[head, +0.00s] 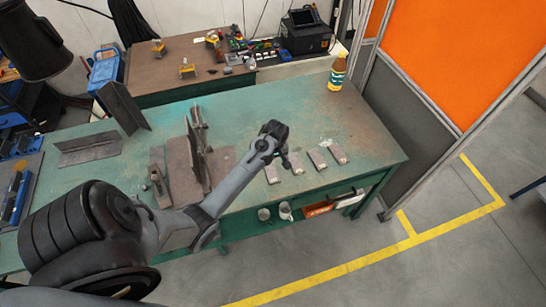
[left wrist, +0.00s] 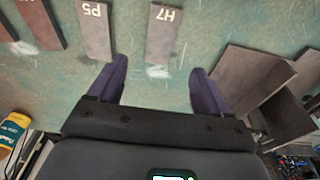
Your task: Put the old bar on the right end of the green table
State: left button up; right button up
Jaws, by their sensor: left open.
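Several flat bars lie in a row on the green table (head: 240,118). In the left wrist view one grey bar is marked H7 (left wrist: 163,38) and one P5 (left wrist: 94,32). Two darker, browner bars lie beyond P5, one of them here (left wrist: 43,24), partly cut off by the frame; I see no marking on them. I cannot tell which is the old bar. My left gripper (head: 286,165) is open and empty above the row's left part. Its fingertips (left wrist: 160,66) show either side of the H7 bar's end, apart from it. My right gripper is out of view.
A yellow-capped bottle (head: 337,72) stands at the table's far right corner. The table's right end (head: 375,145) is clear. Steel plates and an upright welded piece (head: 198,150) stand left of my gripper. An orange screen (head: 450,50) rises beyond the right edge.

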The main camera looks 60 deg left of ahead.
pick_arm(q)
jog(key=s+d+r+m+t, duration=0.1)
jog(key=s+d+r+m, duration=0.2)
jog(key=d, duration=0.6)
jog(key=s+d+r+m+t+h, duration=0.1)
jog(key=s+d+r+m, duration=0.2)
jog(key=s+d+m, duration=0.5)
jog(key=s+d+r+m+t+h, duration=0.1)
jog(key=s+d+r+m, duration=0.2)
jog(key=s+d+m, duration=0.3)
jog(key=d, duration=0.5)
jog(key=shift+d+r, duration=0.2)
jog(key=shift+d, duration=0.1)
jog(key=shift+s+r, duration=0.1)
jog(key=shift+r, duration=0.05)
